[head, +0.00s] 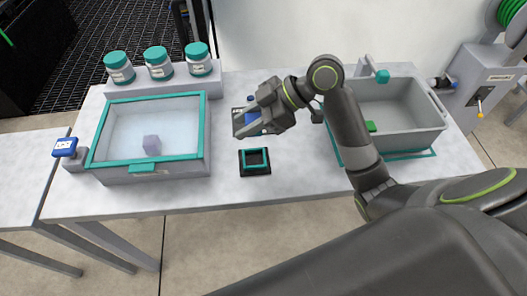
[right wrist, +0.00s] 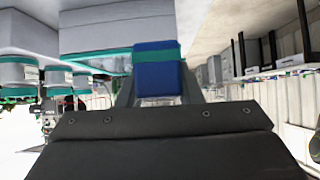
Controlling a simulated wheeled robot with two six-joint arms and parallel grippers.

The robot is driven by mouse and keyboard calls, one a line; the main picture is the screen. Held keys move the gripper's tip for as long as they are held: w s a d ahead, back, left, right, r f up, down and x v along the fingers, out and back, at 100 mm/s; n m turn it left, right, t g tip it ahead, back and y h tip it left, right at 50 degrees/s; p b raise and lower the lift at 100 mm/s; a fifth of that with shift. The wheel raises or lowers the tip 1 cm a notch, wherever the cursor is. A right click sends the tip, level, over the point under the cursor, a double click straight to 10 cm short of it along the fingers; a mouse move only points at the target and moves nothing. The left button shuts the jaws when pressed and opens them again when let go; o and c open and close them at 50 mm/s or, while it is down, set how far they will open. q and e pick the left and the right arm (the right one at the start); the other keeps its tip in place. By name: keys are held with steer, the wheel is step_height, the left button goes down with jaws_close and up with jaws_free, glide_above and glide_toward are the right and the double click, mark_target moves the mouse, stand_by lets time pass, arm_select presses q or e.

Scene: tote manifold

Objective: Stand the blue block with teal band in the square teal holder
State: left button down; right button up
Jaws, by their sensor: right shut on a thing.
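My right gripper (head: 246,124) is shut on the blue block with teal band (head: 253,125) and holds it above the table, a little behind the square holder. In the right wrist view the block (right wrist: 157,78) sits between the fingers, with its teal band across it near the far end. The square teal holder (head: 255,162) is a black base with a teal rim, standing on the table in front of the gripper; its opening looks empty. My left gripper is not in view.
A teal-rimmed clear bin (head: 205,150) with a pale block stands left of the holder. A grey tote (head: 425,118) with a green block stands right, behind my right arm. Teal-lidded jars (head: 158,68) line the back left. The table in front of the holder is clear.

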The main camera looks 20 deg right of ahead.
glide_above(249, 161)
step_height(249, 161, down, 6)
steer(key=shift+a+r, duration=0.1)
steer(key=shift+r, duration=0.15)
step_height(249, 161, down, 4)
steer(key=shift+r, duration=0.1)
arm_select(q)
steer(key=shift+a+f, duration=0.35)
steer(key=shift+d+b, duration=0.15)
steer(key=shift+b, duration=0.2)
arm_select(e)
steer(key=shift+f, duration=0.2)
steer(key=shift+f, duration=0.15)
steer(key=shift+f+b, duration=0.35)
steer(key=shift+f, duration=0.05)
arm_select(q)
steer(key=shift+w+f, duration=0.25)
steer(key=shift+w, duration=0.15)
arm_select(e)
steer(key=o, duration=1)
steer(key=shift+c, duration=0.2)
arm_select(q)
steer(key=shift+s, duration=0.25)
